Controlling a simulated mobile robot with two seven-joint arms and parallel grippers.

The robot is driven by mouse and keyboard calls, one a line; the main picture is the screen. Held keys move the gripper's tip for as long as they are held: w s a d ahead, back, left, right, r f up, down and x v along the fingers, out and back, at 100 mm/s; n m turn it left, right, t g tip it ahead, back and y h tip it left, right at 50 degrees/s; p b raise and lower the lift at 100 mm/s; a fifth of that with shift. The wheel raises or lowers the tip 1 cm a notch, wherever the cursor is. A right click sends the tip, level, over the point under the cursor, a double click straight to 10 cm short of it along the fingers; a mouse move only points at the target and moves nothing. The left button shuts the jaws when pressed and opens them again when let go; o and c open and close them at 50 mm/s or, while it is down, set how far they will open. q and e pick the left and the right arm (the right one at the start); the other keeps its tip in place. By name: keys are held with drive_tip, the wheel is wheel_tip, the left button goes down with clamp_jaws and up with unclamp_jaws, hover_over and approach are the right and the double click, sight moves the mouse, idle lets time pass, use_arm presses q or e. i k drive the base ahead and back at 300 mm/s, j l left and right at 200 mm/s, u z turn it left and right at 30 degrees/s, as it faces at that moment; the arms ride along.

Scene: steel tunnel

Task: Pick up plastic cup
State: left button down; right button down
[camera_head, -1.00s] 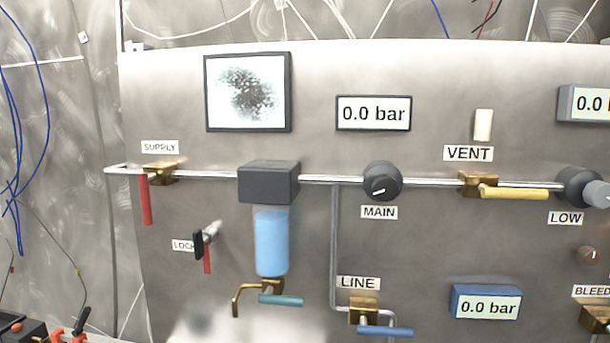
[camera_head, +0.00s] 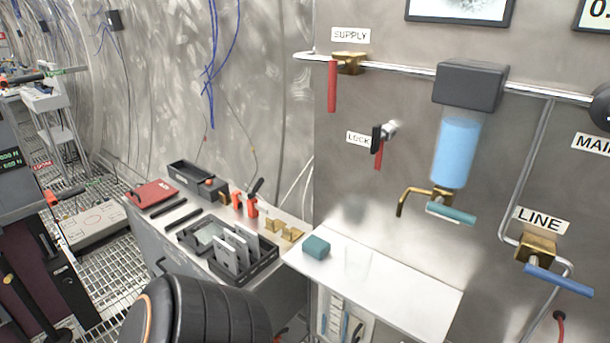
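A clear plastic cup (camera_head: 357,264) stands on the white shelf (camera_head: 418,297) below the blue-filled filter bowl (camera_head: 457,150). It is faint and nearly transparent, so its rim is hard to make out. A teal block (camera_head: 316,247) lies just left of it on the shelf. A brass drain spout (camera_head: 408,203) with a teal handle hangs above and to the right of the cup. Neither gripper shows in the head view. A black ribbed rounded form at the bottom, left of the shelf, looks like part of my own arm.
A grey workbench (camera_head: 152,238) left of the shelf holds a red case (camera_head: 152,193), a black tray (camera_head: 240,268) with upright plates, a long black box (camera_head: 197,180) and orange-handled tools (camera_head: 250,204). The upright panel (camera_head: 340,130) with valves stands behind the shelf. The shelf's right part is bare.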

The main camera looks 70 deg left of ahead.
sight(358, 255)
drive_tip(key=u, duration=1.7)
